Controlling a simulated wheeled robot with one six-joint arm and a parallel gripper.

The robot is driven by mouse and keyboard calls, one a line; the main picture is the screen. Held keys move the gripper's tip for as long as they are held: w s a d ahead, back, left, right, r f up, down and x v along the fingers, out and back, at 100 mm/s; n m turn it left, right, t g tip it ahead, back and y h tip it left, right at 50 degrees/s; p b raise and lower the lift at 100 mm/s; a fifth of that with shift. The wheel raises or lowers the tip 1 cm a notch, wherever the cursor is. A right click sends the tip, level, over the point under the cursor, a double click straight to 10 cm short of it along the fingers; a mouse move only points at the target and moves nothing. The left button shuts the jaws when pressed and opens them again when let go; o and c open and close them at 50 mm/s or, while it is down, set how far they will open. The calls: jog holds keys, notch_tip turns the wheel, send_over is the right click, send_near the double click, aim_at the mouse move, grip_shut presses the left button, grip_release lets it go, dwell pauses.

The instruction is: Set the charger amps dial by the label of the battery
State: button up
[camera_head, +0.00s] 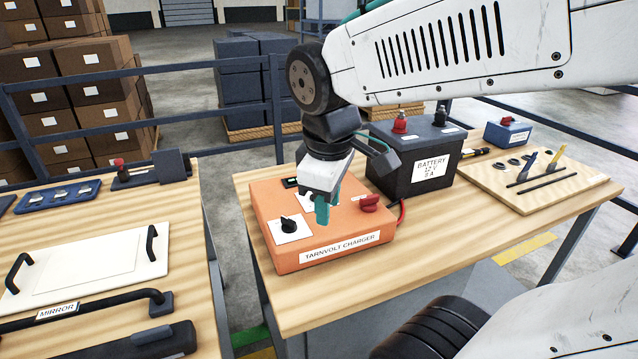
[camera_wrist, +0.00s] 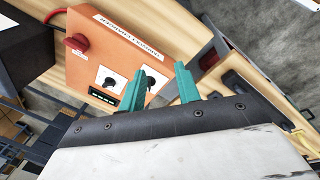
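The orange charger (camera_head: 265,205) sits on the wooden table, its front label reading TARNVOLT CHARGER. A black dial (camera_head: 289,224) on a white plate is at its left front; it also shows in the wrist view (camera_wrist: 150,82), seen between my fingers. A second black dial (camera_wrist: 108,80) on a white plate is beside it, mostly hidden by my gripper in the head view. My gripper (camera_head: 322,208) points down over the charger, its teal fingers apart and empty in the wrist view (camera_wrist: 160,74). The black battery (camera_head: 392,172) behind right has a label (camera_head: 431,166) reading BATTERY, 12 V and apparently 2 A.
A red knob (camera_head: 369,203) stands on the charger's right and a small dark display (camera_head: 291,183) at its back left. A tool board (camera_head: 480,180) lies at right. A gap separates the tables.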

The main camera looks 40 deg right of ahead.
jog(key=w+d+f+n+h, duration=0.1)
jog(key=w+d+f+n, duration=0.3)
jog(key=w+n, duration=0.5)
jog(key=w+d+f+n+h, duration=0.2)
jog(key=w+d+n, duration=0.4)
jog(key=w+n, duration=0.35)
jog(key=shift+m+t, duration=0.3)
jog(key=shift+m, duration=0.05)
jog(key=x, duration=0.7)
jog(key=shift+w+d+f, duration=0.15)
jog(key=shift+f, duration=0.05)
grip_shut()
